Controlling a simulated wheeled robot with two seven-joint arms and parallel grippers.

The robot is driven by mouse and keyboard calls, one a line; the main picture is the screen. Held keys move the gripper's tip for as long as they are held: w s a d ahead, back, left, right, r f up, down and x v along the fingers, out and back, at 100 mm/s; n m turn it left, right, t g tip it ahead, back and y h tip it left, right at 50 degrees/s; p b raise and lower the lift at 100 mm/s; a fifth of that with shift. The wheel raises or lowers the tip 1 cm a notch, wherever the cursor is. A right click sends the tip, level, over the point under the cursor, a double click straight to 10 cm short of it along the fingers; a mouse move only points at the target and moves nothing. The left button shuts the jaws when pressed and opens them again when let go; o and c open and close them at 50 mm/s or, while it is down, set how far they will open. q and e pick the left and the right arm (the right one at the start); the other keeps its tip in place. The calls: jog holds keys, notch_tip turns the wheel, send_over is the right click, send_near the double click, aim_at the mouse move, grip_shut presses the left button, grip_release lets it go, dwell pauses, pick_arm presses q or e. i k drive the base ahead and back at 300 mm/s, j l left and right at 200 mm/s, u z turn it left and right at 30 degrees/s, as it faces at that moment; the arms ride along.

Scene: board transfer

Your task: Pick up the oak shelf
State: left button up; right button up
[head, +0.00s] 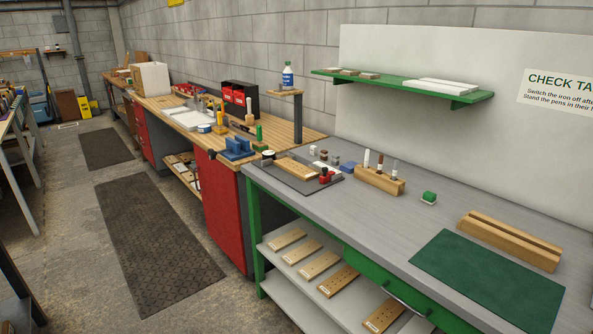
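I cannot tell for certain which piece is the oak shelf. Several pale wooden boards lie in a row on the grey lower shelf under the near bench, among them a plain one (320,264), one with holes (338,280) and another with holes (384,313) farther right. Another light wooden board (297,167) lies on a dark mat at the bench's left end. Neither of my grippers is in view.
The near bench top (400,222) holds a wooden block with pens (380,182), a green mat (490,280) and a grooved wooden block (508,240). A green drawer front (385,288) with a handle overhangs the lower shelf. The floor to the left is open, with dark mats (155,240).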

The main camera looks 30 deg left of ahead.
aim_at(302, 172)
jog(key=i+j+z, duration=0.15)
jog(key=j, duration=0.2)
jog(key=i+j+z, duration=0.15)
jog(key=j, duration=0.2)
jog(key=i+j+z, duration=0.1)
jog(key=j, duration=0.3)
jog(key=i+j+z, duration=0.15)
jog(key=j, duration=0.25)
jog(key=i+j+z, duration=0.15)
jog(key=j, duration=0.25)
